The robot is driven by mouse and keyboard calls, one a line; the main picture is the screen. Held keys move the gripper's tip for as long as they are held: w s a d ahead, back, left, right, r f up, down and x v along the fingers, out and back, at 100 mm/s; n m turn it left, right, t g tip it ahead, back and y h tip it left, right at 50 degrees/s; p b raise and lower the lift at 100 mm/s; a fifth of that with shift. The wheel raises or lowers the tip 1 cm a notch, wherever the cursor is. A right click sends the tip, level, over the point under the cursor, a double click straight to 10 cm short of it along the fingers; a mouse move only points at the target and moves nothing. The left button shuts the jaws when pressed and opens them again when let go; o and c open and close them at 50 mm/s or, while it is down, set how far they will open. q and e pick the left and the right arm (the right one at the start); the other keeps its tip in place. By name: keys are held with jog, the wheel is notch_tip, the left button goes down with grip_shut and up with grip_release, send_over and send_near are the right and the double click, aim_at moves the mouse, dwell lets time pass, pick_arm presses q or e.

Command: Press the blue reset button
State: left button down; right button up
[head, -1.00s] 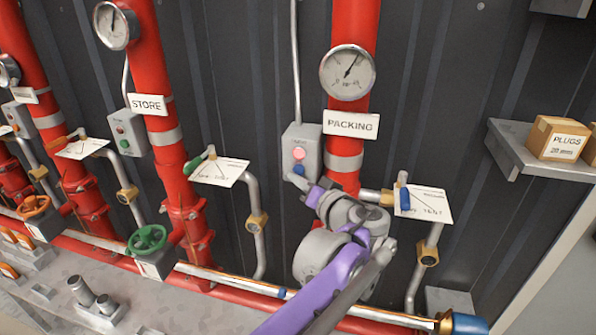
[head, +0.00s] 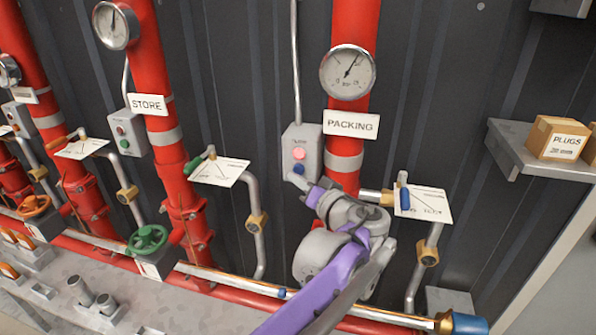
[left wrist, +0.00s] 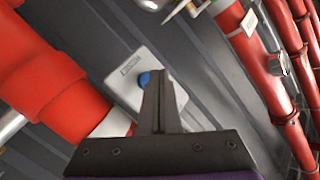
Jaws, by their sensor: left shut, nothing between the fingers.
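The blue reset button (head: 298,169) sits low on a grey control box (head: 312,143) beside the PACKING pipe, under a lit pink-red button (head: 299,154). My left gripper (head: 292,178) is shut and empty, its tip just below the blue button in the head view. In the left wrist view the shut fingers (left wrist: 158,75) overlap part of the blue button (left wrist: 145,79) on the box (left wrist: 138,105). I cannot tell whether the tip touches it. My right gripper is out of view.
The red PACKING pipe (head: 352,100) with its gauge (head: 347,72) stands right of the box. A blue-handled valve (head: 404,197) with a tag is further right. The STORE control box (head: 127,132) is to the left. A shelf (head: 508,145) holds a PLUGS carton (head: 558,139).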

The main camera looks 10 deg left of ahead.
pick_arm(q)
jog(key=shift+w, duration=0.15)
jog(key=shift+w, duration=0.35)
jog(key=shift+p, duration=0.3)
jog(key=shift+w, duration=0.45)
dwell(0.7)
jog(key=shift+s, duration=0.15)
jog(key=shift+s+p, duration=0.3)
jog(key=shift+s, duration=0.45)
jog(key=shift+s, duration=0.1)
